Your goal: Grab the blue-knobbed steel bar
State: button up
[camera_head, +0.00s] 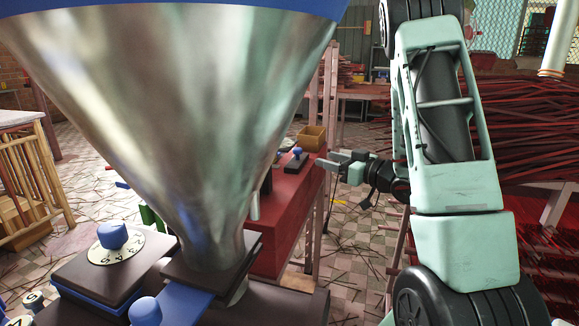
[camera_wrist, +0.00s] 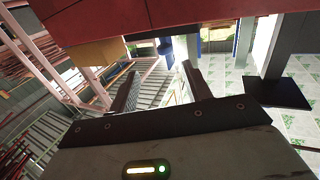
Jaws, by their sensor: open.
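A small dark bar with a blue knob (camera_head: 297,156) lies on top of the red machine body (camera_head: 282,222), right of the steel hopper (camera_head: 150,110). My gripper (camera_head: 327,161) is just right of it, past the red body's edge, pointing left. In the wrist view the gripper (camera_wrist: 160,85) has its two dark fingers apart with nothing between them. A small blue piece (camera_wrist: 164,47) shows beyond the fingers; I cannot tell whether it is the knob. Another blue knob (camera_head: 145,311) sits on a blue plate (camera_head: 185,300) below the hopper.
A numbered dial with a blue knob (camera_head: 112,236) is at lower left. A tan box (camera_head: 312,137) stands behind the bar. Red incense sticks (camera_head: 530,120) are piled at right. The tiled floor (camera_head: 350,240) has scattered sticks. A red surface (camera_wrist: 180,15) overhangs the wrist view's top.

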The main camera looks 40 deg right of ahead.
aim_at(301, 150)
jog(key=w, duration=0.3)
jog(key=w+a, duration=0.1)
jog(key=w, duration=0.2)
jog(key=w+a, duration=0.1)
jog(key=w, duration=0.2)
jog(key=shift+w+a+r, duration=0.1)
jog(key=shift+w+r, duration=0.25)
jog(key=shift+w, duration=0.6)
grip_shut()
